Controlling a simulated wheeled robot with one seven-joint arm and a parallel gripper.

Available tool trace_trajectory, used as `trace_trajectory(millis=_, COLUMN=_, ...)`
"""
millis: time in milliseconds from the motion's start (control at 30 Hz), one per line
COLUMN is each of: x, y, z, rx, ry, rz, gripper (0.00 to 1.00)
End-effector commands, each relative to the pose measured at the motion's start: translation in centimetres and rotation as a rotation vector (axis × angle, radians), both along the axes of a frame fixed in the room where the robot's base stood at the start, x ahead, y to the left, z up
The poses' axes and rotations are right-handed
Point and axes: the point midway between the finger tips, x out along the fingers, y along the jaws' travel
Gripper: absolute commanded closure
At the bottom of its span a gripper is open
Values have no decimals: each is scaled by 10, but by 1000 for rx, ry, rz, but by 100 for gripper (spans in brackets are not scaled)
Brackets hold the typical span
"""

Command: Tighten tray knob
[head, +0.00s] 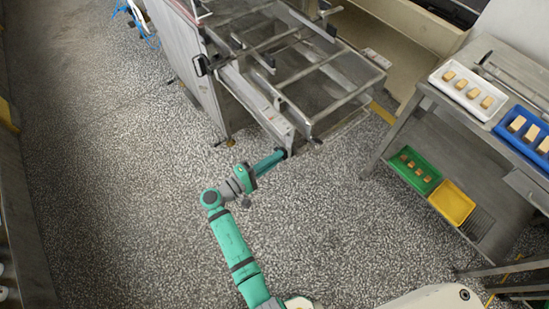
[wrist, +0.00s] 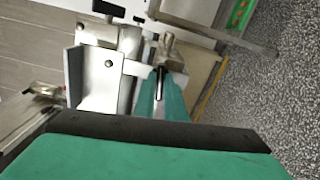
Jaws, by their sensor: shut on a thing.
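My gripper (head: 284,154) reaches the near end of a metal rail on the steel enrober frame (head: 300,120) in the head view. In the wrist view the narrow green fingers of my gripper (wrist: 160,76) are closed around the base of a small metal knob (wrist: 169,42). The knob's shiny stem shows just beyond the fingertips, beside a metal bracket with a round hole (wrist: 100,78). In the head view the knob is too small and too covered by the fingers to make out.
A steel side table at right holds a white tray (head: 446,89) and a blue tray (head: 545,164) with blocks. Its lower shelf holds a green tray (head: 432,187) and a yellow tray (head: 452,203). The speckled floor (head: 130,200) left of my arm is clear.

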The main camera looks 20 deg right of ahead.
Motion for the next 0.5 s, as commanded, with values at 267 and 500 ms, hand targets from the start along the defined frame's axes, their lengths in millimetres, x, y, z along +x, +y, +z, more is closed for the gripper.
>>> trace_trajectory(millis=267, x=0, y=-2, z=-4, rx=35, ry=-76, rz=-1, gripper=100)
trace_trajectory(millis=500, x=0, y=-3, z=-4, rx=51, ry=-120, rz=-1, gripper=100)
